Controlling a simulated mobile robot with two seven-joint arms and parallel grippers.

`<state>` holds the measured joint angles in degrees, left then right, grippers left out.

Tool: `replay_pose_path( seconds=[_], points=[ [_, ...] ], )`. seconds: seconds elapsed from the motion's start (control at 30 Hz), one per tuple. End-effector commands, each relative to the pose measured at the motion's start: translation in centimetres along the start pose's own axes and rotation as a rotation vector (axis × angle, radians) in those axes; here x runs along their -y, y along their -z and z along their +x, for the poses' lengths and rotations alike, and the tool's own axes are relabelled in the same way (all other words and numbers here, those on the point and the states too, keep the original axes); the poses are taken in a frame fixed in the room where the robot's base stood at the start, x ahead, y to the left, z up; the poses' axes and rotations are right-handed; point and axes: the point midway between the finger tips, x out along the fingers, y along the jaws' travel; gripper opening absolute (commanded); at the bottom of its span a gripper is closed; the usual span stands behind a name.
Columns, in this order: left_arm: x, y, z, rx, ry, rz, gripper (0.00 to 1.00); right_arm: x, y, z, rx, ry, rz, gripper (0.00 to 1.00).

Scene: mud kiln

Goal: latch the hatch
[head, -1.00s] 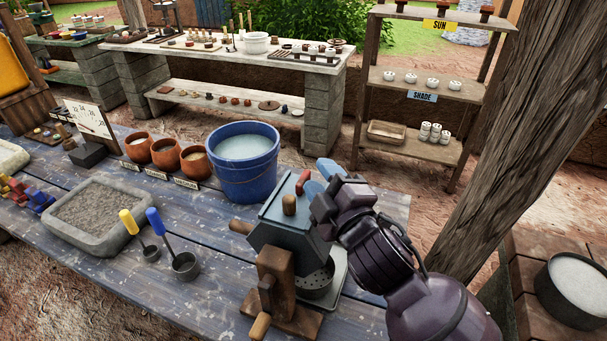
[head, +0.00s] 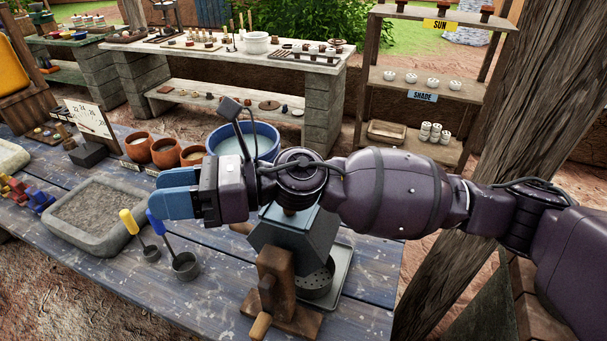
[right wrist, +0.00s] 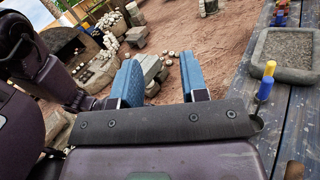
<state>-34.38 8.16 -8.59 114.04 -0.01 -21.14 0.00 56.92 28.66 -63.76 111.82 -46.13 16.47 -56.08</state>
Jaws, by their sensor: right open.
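A blue-grey faceted drum (head: 292,242) sits on a wooden stand (head: 275,278) near the front right of the table in the head view. My right forearm and wrist cross over its top, hiding the wooden knob and red piece there. Whether the hatch is closed or latched cannot be seen. My right gripper (head: 158,194) is left of the drum, above the two scoops, pointing left. Its blue fingers are apart and empty, as the right wrist view also shows (right wrist: 161,78).
The blue bucket (head: 262,140) stands behind my right wrist. Clay pots (head: 165,152) are beside it. A stone tray (head: 90,215) and scoops with yellow (head: 129,222) and blue (head: 155,226) handles lie left. The table front between the scoops and stand is clear.

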Motion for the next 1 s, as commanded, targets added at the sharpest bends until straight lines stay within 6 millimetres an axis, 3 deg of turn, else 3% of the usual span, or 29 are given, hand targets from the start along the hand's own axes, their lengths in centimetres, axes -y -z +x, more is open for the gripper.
replay_pose_path(
  seconds=[0.27,0.53,0.77,1.0],
  points=[
    [0.0,0.2,0.1,-0.004,-0.001,0.001,0.43,0.8,3.0,-1.1,-0.398,-0.186,-0.357,0.4],
    [0.0,0.2,0.1,-0.003,-0.001,0.001,0.43,3.8,4.2,-5.7,-0.798,-0.36,-0.636,0.4],
    [0.0,-0.1,0.0,0.001,0.0,0.0,0.43,7.2,2.2,-11.6,-1.156,-0.497,-0.805,0.4],
    [0.0,-0.3,-0.2,0.007,0.001,-0.001,0.43,9.9,-2.0,-17.4,-1.471,-0.601,-0.881,0.4]
  ],
)
